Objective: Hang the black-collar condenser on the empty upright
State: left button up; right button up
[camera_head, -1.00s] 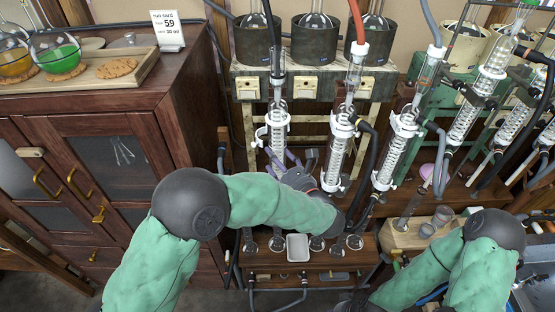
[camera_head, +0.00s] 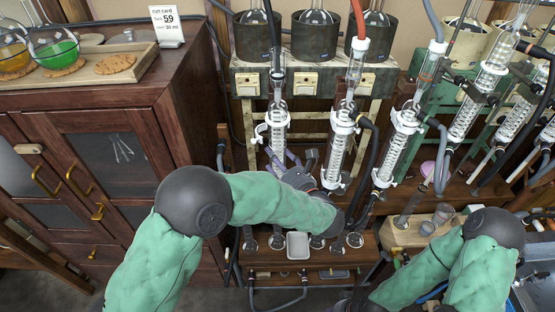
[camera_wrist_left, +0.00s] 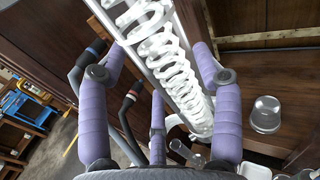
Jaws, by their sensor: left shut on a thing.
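The black-collar condenser (camera_head: 278,122), a clear glass tube with a white coil and a black collar at its top, stands almost upright at the left of the row. Its coil also shows large in the left wrist view (camera_wrist_left: 165,58). My left gripper (camera_head: 283,156) is shut on its lower part, with purple fingers on both sides of the tube (camera_wrist_left: 160,85). A white clamp sits around the condenser; I cannot tell whether it hangs on an upright. Its lower end is partly hidden by my gripper. My right arm shows at the lower right, but its gripper is out of view.
Two more condensers (camera_head: 340,145) (camera_head: 399,145) stand close to the right, with hoses around them. Heating mantles (camera_head: 313,36) sit behind above. A wooden cabinet (camera_head: 110,150) stands left. A white dish (camera_head: 297,245) and small glass vessels are on the low shelf.

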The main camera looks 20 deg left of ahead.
pick_arm(q)
jog(key=shift+f, duration=0.1)
jog(key=o, duration=1.6)
jog(key=shift+s+d, duration=0.1)
jog(key=v, duration=1.1)
jog(key=shift+s+d, duration=0.25)
